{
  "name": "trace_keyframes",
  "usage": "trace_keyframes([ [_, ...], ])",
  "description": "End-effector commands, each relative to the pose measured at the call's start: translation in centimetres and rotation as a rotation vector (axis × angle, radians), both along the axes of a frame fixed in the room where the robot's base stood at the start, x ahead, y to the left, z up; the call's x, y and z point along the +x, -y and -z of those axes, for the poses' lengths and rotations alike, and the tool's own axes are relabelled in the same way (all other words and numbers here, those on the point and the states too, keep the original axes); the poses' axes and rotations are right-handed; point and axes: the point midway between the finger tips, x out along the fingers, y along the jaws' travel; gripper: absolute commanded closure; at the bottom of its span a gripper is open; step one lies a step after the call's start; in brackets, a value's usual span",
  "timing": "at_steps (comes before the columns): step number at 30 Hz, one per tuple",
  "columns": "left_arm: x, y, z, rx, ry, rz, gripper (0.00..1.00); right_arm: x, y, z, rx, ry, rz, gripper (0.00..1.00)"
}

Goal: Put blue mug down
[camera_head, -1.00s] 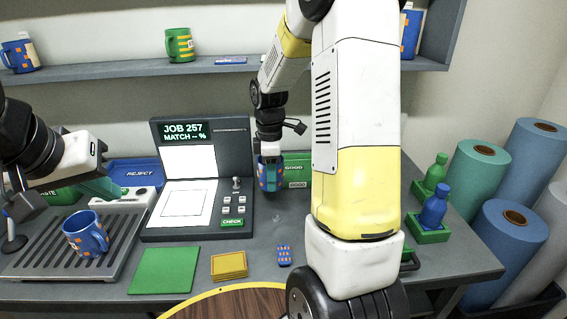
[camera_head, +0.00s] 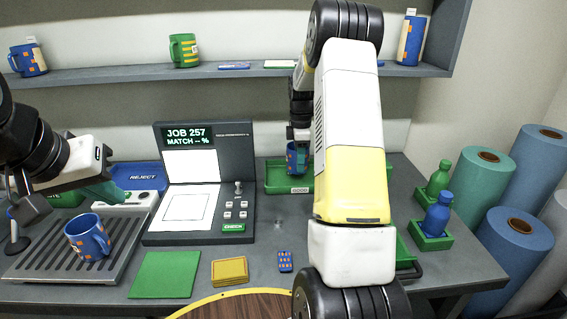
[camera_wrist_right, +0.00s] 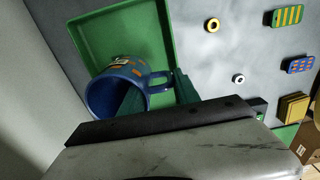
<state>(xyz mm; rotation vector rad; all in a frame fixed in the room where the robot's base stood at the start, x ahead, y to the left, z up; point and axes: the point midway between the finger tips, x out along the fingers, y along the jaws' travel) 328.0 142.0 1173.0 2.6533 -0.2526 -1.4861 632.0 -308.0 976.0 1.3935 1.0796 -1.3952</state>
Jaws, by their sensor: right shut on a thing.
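A blue mug with orange marks (camera_head: 296,160) is in my right gripper (camera_head: 298,138), at the green GOOD tray (camera_head: 274,178). A second blue mug with orange marks (camera_head: 85,238) stands on the slatted rack (camera_head: 45,262) at the left. My left gripper (camera_head: 108,190) hangs above and behind it, holding nothing visible; its finger gap is unclear.
A checking machine (camera_head: 200,180) stands left of the tray. A green mat (camera_head: 165,274), yellow pads (camera_head: 229,270) and a blue patterned card (camera_head: 285,261) lie in front. Green and blue bottles (camera_head: 436,212) stand right. A shelf (camera_head: 130,69) runs above. My right arm hides the tray's right side.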

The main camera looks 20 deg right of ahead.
Motion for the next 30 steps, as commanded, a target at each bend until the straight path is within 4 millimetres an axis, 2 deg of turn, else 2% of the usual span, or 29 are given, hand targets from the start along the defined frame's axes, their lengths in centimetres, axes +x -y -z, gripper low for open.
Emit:
trace_keyframes([
  [6,0.0,0.0,0.0,0.0,0.0,0.0,1.0,0.0,0.0,3.2,-0.001,-0.001,0.0,1.0],
  [18,0.0,0.0,0.0,0.0,0.0,0.0,1.0,0.0,0.0,3.8,0.0,0.001,0.001,1.0],
  [19,0.0,0.0,0.0,0.0,0.0,0.0,1.0,0.0,0.0,3.8,0.0,0.0,0.001,0.56],
  [21,0.0,0.0,0.0,0.0,0.0,0.0,1.0,0.0,0.0,3.8,0.0,0.0,0.001,0.42],
  [30,0.0,0.0,0.0,0.0,0.0,0.0,1.0,0.0,0.0,3.8,0.0,0.0,0.001,0.4],
])
